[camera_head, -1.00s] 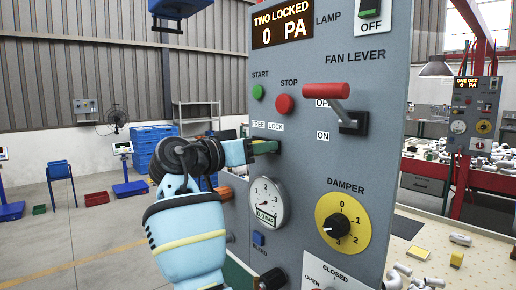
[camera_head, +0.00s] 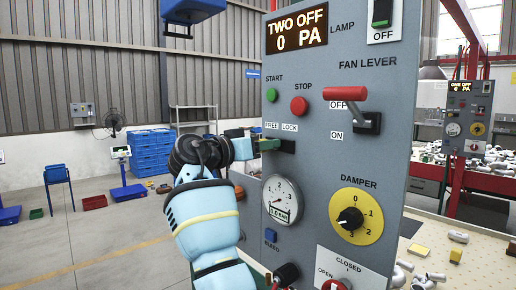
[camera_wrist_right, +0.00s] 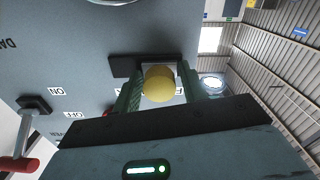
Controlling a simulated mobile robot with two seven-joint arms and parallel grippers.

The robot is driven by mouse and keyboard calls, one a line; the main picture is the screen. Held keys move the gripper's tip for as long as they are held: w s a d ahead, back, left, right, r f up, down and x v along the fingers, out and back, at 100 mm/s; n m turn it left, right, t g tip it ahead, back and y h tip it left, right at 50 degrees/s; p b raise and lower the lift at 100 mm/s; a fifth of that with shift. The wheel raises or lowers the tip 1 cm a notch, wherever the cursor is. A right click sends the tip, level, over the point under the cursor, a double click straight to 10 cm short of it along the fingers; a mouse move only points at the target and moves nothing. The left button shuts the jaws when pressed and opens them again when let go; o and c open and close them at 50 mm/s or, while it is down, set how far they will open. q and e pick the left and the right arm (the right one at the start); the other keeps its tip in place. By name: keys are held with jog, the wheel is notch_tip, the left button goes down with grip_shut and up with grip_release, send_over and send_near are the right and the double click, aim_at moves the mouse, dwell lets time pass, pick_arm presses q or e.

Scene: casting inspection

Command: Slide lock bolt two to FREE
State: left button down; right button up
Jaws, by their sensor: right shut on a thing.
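The lock bolt shows in the right wrist view as a round yellow knob (camera_wrist_right: 158,82). My right gripper (camera_wrist_right: 160,95) is shut on it, with a green finger on each side. In the head view my right gripper (camera_head: 268,145) is at the FREE side of the dark bolt slot (camera_head: 287,147), under the FREE and LOCK labels (camera_head: 280,127). It hides the knob there. The slot's LOCK side is bare. The display (camera_head: 297,29) on the grey panel (camera_head: 317,100) reads TWO OFF, 0 PA. My left gripper is not in view.
A red fan lever (camera_head: 346,94) sticks out to the right of the bolt, by its OFF label. Below the bolt are a round gauge (camera_head: 281,199) and a yellow damper dial (camera_head: 356,216). START and STOP buttons sit above.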

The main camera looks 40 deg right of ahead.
jog(key=shift+r, duration=0.1)
dwell(0.3)
jog(key=o, duration=1.1)
jog(key=shift+w, duration=0.1)
jog(key=shift+w+d, duration=0.1)
jog(key=shift+w, duration=0.05)
jog(key=shift+a, duration=0.2)
